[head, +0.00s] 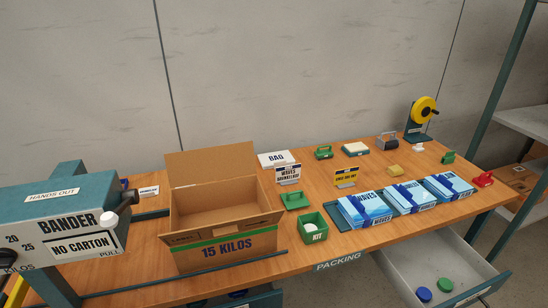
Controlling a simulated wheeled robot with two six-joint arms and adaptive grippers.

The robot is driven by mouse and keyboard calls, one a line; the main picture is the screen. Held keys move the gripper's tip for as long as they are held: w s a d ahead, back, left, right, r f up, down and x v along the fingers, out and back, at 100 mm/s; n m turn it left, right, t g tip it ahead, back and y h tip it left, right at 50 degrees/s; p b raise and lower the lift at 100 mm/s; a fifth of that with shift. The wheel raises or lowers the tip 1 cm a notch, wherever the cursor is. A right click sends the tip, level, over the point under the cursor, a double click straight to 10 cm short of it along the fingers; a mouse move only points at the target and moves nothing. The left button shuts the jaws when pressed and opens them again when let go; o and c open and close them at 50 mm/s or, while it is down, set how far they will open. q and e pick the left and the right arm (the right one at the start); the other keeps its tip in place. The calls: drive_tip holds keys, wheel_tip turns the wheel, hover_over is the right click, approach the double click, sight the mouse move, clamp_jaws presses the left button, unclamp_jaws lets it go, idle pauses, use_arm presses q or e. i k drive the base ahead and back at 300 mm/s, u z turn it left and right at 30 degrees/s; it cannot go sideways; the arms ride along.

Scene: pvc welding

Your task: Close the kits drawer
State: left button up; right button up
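An open grey drawer (415,268) juts out from under the right part of the packing table, toward the front. A green round item (445,284) and a blue round item (424,294) lie inside near its front. A second, teal-edged drawer (262,299) shows at the bottom edge, below the carton, and looks pulled out, with a blue round item (238,293) in it. Most of it is cut off. I cannot read a kits label on either drawer. Neither of my grippers is in view.
On the wooden table (300,262) stand an open carton (225,246), a green kit box (313,228), several blue packs (365,209) and a yellow-reeled dispenser (423,112). The bander (62,222) fills the left. Shelving with a teal post (500,85) stands right of the open drawer.

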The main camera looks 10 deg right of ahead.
sight(412, 264)
drive_tip(key=z, duration=2.45)
drive_tip(key=k, duration=0.55)
drive_tip(key=z, duration=0.7)
drive_tip(key=i, duration=0.6)
drive_tip(key=u, duration=0.65)
drive_tip(key=i, duration=0.75)
drive_tip(key=u, duration=0.85)
